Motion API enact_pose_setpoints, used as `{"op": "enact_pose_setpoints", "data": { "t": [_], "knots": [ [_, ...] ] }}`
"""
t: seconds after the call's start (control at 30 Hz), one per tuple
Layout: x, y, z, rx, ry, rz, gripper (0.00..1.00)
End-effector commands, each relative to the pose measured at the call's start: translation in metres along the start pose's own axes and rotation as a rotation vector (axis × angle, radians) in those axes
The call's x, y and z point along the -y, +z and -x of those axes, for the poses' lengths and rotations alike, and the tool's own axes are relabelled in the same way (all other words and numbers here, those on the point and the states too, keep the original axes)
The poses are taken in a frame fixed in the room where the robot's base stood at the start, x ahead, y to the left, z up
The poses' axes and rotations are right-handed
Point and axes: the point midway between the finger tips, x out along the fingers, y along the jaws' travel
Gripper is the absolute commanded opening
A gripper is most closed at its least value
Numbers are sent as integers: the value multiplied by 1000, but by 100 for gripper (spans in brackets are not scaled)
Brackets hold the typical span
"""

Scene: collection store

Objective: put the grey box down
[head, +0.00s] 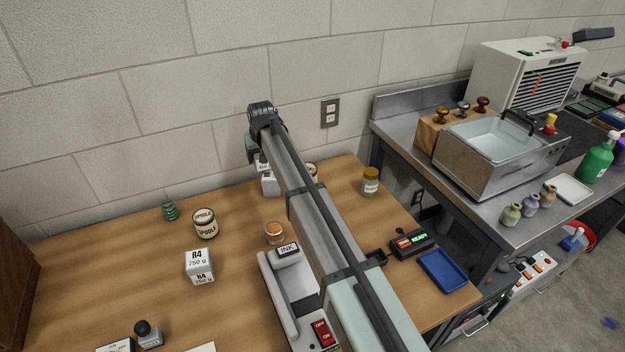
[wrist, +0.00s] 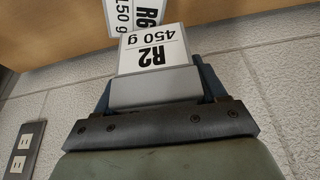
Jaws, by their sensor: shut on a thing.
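The grey box (wrist: 155,86) has a white label reading R2 450 g on its face. In the wrist view it sits between the two blue fingers of my gripper (wrist: 160,90), which is shut on it. In the head view my arm reaches over the wooden table (head: 130,265) to its back edge near the wall. There the gripper and the held box are mostly hidden behind the arm. Whether the box touches the table cannot be told.
A white box labelled R6 150 g (wrist: 138,14) is close beyond the held box. A jar (head: 370,181), a spool tin (head: 204,223), an R4 box (head: 200,266) and an orange-topped jar (head: 274,232) stand on the table. The table's left part has free room.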

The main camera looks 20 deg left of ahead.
Motion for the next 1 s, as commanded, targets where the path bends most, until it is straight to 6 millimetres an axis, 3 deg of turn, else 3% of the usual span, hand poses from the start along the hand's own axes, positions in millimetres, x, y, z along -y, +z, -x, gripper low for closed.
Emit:
{"op": "enact_pose_setpoints", "data": {
  "t": [0.03,0.2,0.33,0.5,0.63,1.0],
  "knots": [
    [-24,-1,1,-1,10,-24,20],
    [-94,1,2,-2,32,-96,20],
    [-135,5,4,-3,40,-141,20],
    [-170,10,7,-3,39,-169,20],
    [-188,13,8,-2,29,-162,20],
    [-176,14,9,1,-25,20,20]
  ]
}}
